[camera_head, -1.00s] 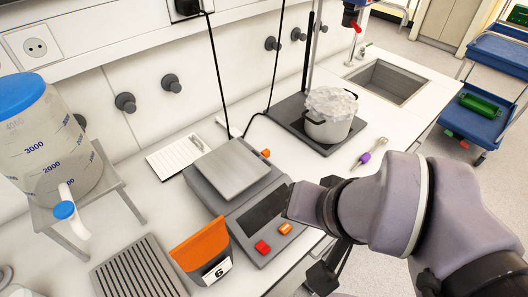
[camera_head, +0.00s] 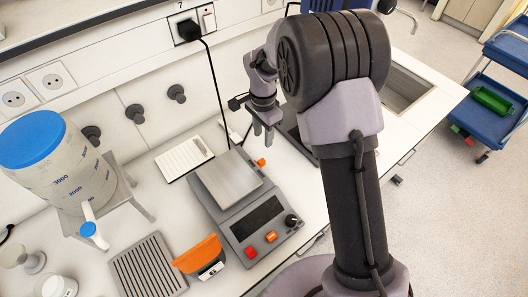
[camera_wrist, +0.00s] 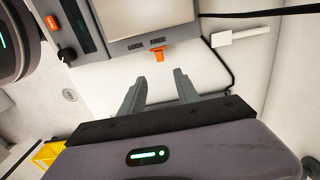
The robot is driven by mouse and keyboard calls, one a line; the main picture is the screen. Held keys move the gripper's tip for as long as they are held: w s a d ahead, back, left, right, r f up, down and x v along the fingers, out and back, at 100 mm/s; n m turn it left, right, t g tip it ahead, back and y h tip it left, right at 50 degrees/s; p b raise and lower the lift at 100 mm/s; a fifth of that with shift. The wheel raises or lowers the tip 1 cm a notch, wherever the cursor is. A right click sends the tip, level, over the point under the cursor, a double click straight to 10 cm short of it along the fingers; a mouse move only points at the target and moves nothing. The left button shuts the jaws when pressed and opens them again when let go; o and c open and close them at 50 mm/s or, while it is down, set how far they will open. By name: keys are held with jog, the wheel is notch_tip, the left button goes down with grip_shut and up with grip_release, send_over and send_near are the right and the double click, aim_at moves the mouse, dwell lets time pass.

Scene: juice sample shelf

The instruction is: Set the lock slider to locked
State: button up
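The lock slider looks to be the small orange tab (camera_head: 262,162) on the back right side of the grey balance (camera_head: 238,205). My gripper (camera_head: 264,133) points down beside that side of the balance. In the wrist view its two fingers (camera_wrist: 158,80) are apart with nothing between them. The tab lies just beyond the fingertips, roughly midway between them, and does not look touched.
The balance has red and orange buttons (camera_head: 262,244) and a black knob (camera_head: 292,220). A black cable (camera_head: 212,85) hangs behind. My arm hides the pot.

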aim_at(261, 164)
notch_tip(261, 164, down, 13)
jog(key=shift+f+b, duration=0.1)
jog(key=shift+b, duration=0.7)
grip_shut()
jog(key=shift+w, duration=0.1)
dwell(0.7)
